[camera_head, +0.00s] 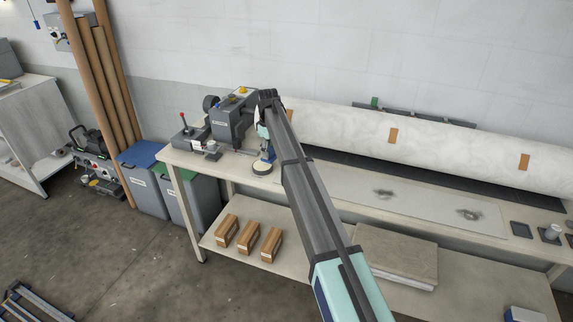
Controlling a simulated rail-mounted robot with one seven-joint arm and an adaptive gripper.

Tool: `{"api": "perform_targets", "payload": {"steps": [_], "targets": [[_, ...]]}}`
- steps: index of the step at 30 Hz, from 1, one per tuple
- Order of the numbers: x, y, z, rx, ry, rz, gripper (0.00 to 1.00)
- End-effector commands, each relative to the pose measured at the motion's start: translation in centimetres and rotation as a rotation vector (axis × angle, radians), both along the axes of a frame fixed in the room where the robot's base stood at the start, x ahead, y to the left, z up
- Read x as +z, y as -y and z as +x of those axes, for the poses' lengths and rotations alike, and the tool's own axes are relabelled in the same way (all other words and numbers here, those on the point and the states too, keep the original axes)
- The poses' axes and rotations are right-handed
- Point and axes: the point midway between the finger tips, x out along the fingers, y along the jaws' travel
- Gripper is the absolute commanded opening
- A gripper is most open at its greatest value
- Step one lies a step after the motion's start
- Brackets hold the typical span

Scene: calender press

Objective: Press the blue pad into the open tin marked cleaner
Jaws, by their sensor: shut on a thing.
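My gripper (267,148) points down at the left end of the long bench, below the bend of my arm. It is shut on the blue pad (265,158), which shows as a small blue patch at the fingertips. A round, pale open tin (262,169) with a dark rim sits on the bench directly below. The pad is at or just above the tin's mouth; I cannot tell whether they touch. The tin's marking is too small to read, and my arm hides the area to its right.
A grey machine (231,121) stands just behind and left of the tin. A white roll (400,136) runs along the bench's back. A pale sheet (410,195) with dark smudges lies right of my arm.

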Motion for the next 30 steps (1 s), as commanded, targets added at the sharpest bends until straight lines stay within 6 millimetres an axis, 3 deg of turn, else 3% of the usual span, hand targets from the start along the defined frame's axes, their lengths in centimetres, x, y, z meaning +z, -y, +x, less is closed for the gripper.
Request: {"api": "perform_targets", "payload": {"steps": [1,7,17,30], "targets": [[0.7,-1.1,1.6,0.037,0.0,0.0,0.19],[1.2,-3.3,3.6,0.138,0.001,0.0,0.19],[0.1,-3.6,3.8,0.16,0.001,0.001,0.19],[-3.9,-3.6,3.8,0.158,0.001,0.0,0.19]]}}
